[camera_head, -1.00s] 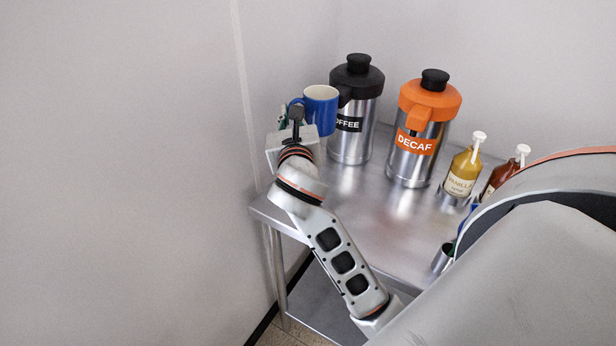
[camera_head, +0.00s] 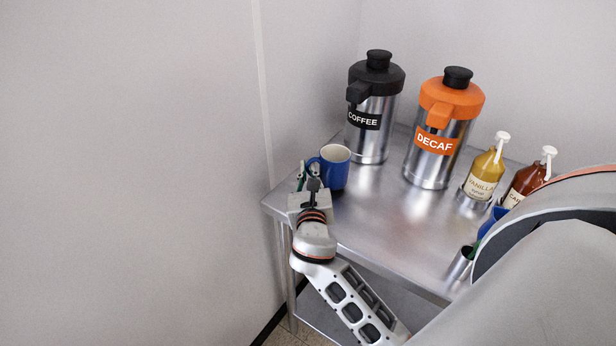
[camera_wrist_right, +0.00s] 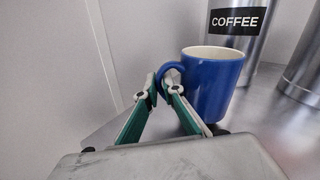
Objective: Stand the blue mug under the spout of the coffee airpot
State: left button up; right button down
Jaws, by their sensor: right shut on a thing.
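The blue mug (camera_head: 328,176) is upright near the left end of the steel counter, in front and to the left of the coffee airpot (camera_head: 372,138). I cannot tell whether its base touches the counter. The airpot's black spout (camera_head: 357,92) is up and to the right of the mug, which stands apart from it. My right gripper (camera_head: 309,172) is shut on the mug's handle. The right wrist view shows its green-backed fingers (camera_wrist_right: 162,88) at the handle, left of the mug body (camera_wrist_right: 213,82). My left gripper is not in view.
The orange-topped decaf airpot (camera_head: 433,160) stands right of the coffee airpot. Vanilla (camera_head: 482,175) and red-brown (camera_head: 523,184) syrup bottles stand further right. A steel cup (camera_head: 460,262) is near the front edge. The counter (camera_head: 385,210) is clear in the middle. Walls close in left and behind.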

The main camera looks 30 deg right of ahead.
jog(key=shift+f, duration=0.7)
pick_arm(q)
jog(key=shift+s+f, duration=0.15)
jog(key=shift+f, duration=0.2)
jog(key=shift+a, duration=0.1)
pick_arm(e)
jog(key=shift+f, duration=0.1)
jog(key=c, duration=2.2)
grip_release()
pick_arm(q)
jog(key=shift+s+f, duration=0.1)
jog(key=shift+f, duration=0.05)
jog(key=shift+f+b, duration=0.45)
jog(key=shift+b, duration=0.1)
pick_arm(e)
jog(key=v, duration=1.2)
